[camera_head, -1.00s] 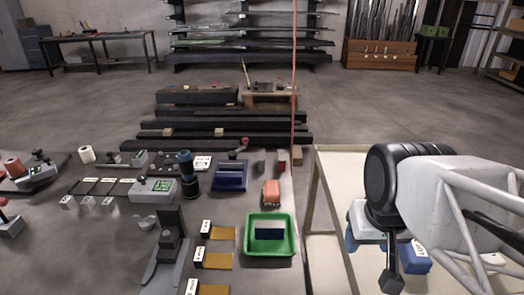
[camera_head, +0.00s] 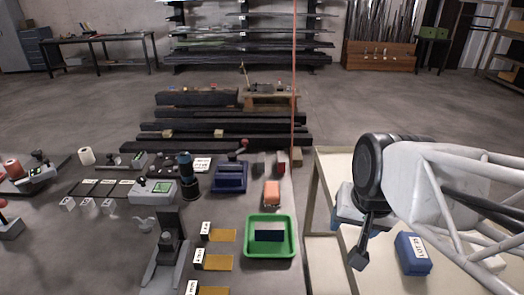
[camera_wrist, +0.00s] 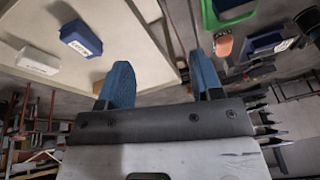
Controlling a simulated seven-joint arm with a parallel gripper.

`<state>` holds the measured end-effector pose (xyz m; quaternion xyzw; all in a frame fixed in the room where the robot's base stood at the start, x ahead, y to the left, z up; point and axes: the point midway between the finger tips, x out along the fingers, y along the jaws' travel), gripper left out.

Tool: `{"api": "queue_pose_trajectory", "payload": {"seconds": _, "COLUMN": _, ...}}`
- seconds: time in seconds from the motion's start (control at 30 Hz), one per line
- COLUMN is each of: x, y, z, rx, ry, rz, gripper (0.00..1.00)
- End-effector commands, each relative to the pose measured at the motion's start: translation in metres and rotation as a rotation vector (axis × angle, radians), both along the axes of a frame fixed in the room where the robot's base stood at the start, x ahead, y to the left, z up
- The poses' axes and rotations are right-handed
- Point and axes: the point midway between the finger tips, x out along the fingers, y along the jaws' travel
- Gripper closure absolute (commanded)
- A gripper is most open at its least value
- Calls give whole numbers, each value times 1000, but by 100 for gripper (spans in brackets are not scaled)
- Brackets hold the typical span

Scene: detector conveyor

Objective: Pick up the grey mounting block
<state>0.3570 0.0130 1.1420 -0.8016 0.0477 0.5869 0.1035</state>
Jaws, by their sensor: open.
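A pale grey block (camera_wrist: 38,60) lies on the cream side table at the upper left of the wrist view. It looks like the mounting block, though I cannot be sure. In the head view my gripper (camera_head: 350,208) is partly hidden by my wrist, over the table's left part.
A blue labelled box (camera_head: 413,253) sits on the cream table (camera_head: 325,255); it also shows in the wrist view (camera_wrist: 80,38), near the pale block.

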Motion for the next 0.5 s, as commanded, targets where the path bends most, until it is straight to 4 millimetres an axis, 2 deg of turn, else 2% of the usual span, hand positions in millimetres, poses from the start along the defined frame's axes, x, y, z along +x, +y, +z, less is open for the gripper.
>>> {"api": "queue_pose_trajectory", "payload": {"seconds": 0.5, "x": 157, "y": 68, "z": -5, "rx": 514, "ry": -181, "rz": -714, "gripper": 40}}
